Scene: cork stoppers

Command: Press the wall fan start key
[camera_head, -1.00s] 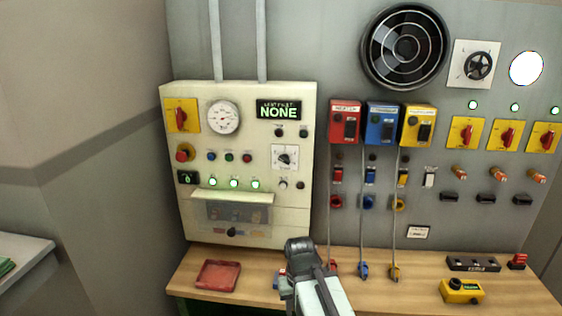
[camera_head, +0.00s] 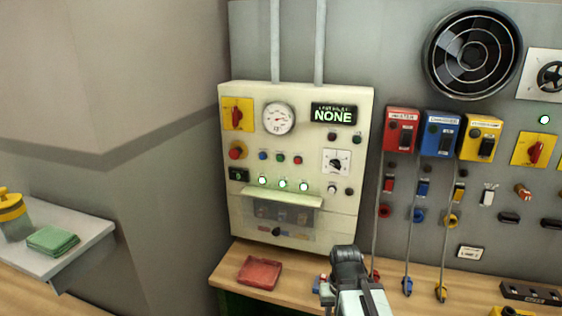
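The wall fan (camera_head: 472,52) is a round dark fan with a grille, high on the grey wall at the upper right. Below it hang a red box (camera_head: 401,131), a blue box (camera_head: 441,133) and a yellow box (camera_head: 479,137), each with dark controls. The cream panel (camera_head: 345,215) to their left carries small blue, green and red buttons (camera_head: 280,157). I cannot tell which control is the fan start key; the labels are too small. My gripper (camera_head: 348,262) appears low in front of the bench, below the panel's right side. Its fingers are not clear, and it looks apart from the controls.
A red tray (camera_head: 259,273) lies on the wooden bench (camera_head: 235,264) below the panel. Cables hang from the coloured boxes to the bench. At the left, a pale side table (camera_head: 75,231) holds a green cloth stack (camera_head: 53,241) and a yellow-topped container (camera_head: 13,215).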

